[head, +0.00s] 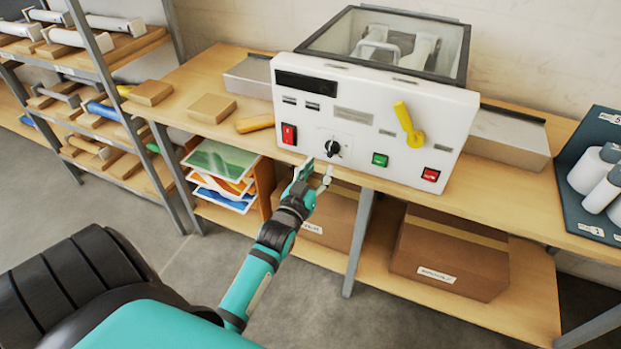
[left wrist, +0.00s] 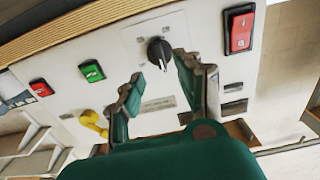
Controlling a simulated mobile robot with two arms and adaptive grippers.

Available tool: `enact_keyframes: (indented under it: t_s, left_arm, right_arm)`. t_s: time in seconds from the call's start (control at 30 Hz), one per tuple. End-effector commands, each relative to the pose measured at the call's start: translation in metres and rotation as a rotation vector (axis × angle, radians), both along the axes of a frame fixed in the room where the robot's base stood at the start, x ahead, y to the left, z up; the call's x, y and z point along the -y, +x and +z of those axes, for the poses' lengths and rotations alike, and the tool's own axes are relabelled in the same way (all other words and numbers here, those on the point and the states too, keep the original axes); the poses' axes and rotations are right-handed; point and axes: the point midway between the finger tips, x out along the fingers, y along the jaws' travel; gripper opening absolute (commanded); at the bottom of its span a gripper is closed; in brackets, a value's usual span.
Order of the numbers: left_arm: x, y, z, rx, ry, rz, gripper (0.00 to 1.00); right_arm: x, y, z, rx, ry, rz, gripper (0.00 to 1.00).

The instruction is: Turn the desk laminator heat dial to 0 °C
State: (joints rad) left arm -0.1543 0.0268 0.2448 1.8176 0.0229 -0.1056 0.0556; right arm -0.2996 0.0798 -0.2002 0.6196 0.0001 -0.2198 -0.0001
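The white laminator (head: 360,115) stands on the wooden bench. Its heat dial (head: 333,148), a black knob on a pale plate, is low on the front panel. The dial also shows in the left wrist view (left wrist: 160,52), with a light pointer mark; the scale is too small to read. My left gripper (head: 315,174) is just in front of and below the dial in the head view. In the left wrist view its fingers (left wrist: 157,80) are spread apart, with the dial ahead of and roughly between their tips. I see no contact. My right gripper is not in view.
A red rocker switch (head: 289,134) is left of the dial. A green button (head: 380,159), a red switch (head: 430,174) and a yellow lever (head: 409,125) are to its right. The bench edge runs just below the panel. Boxes fill the lower shelf.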

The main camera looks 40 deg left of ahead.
Motion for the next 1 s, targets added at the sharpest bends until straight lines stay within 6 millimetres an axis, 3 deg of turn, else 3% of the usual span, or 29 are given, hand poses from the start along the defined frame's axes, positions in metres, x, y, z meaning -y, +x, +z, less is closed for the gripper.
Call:
enact_keyframes:
  t_s: [0.1, 0.3, 1.0]
  left_arm:
    - [0.006, -0.024, -0.001, -0.003, -0.002, 0.000, 0.36]
    - [0.011, -0.047, 0.000, -0.001, -0.001, 0.000, 0.36]
    - [0.014, -0.050, -0.007, -0.012, -0.004, -0.003, 0.36]
  right_arm:
    - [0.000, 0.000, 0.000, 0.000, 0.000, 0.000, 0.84]
    - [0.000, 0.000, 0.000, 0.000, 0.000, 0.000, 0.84]
    - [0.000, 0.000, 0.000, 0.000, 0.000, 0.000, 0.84]
